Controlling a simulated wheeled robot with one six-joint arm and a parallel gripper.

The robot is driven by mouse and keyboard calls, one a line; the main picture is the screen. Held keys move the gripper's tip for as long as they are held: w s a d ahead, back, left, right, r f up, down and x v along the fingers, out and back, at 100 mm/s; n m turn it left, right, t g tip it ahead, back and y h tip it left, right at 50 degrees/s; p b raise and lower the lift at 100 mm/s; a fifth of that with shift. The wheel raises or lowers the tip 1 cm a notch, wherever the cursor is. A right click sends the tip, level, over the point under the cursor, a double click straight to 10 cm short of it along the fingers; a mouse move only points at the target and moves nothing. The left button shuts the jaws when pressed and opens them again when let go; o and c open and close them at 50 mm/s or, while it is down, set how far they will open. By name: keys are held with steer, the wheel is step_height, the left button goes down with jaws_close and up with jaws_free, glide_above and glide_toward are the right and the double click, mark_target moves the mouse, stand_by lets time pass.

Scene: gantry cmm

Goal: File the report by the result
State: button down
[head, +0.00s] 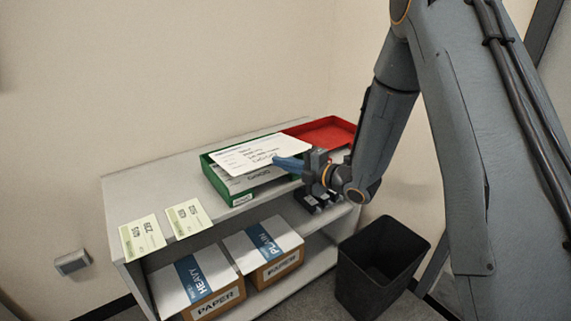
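The report (246,154) is a white sheet with printed lines and larger lettering that I cannot read surely. It is above the green tray (222,191), overlapping its opening in the head view. My gripper (288,163) has its blue fingers at the sheet's right edge and appears shut on it. A red tray (338,124) is behind and to the right on the same shelf top. The green tray has a small label on its front. The sheet hides much of the green tray's inside.
Two pale green cards (142,238) lie on the left of the shelf top (122,190). Paper boxes (214,303) stand on the lower shelf. A dark object (318,198) is below my gripper. A black bin (347,272) stands on the floor at right.

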steer(key=shift+w+a+f+b, duration=0.45)
steer(key=shift+w+f+b, duration=0.25)
steer(key=shift+f+b, duration=0.3)
steer(key=shift+w+a+f+b, duration=0.4)
steer(key=shift+w+f+b, duration=0.35)
steer(key=shift+f, duration=0.4)
steer(key=shift+w+a+f+b, duration=0.45)
steer(key=shift+w+f+b, duration=0.15)
steer(key=shift+f+b, duration=0.4)
steer(key=c, duration=2.1)
jaws_free()
steer(key=shift+o, duration=0.4)
steer(key=o, duration=0.5)
steer(key=b+v, duration=0.1)
steer(key=v, duration=0.7)
steer(key=shift+a, duration=0.15)
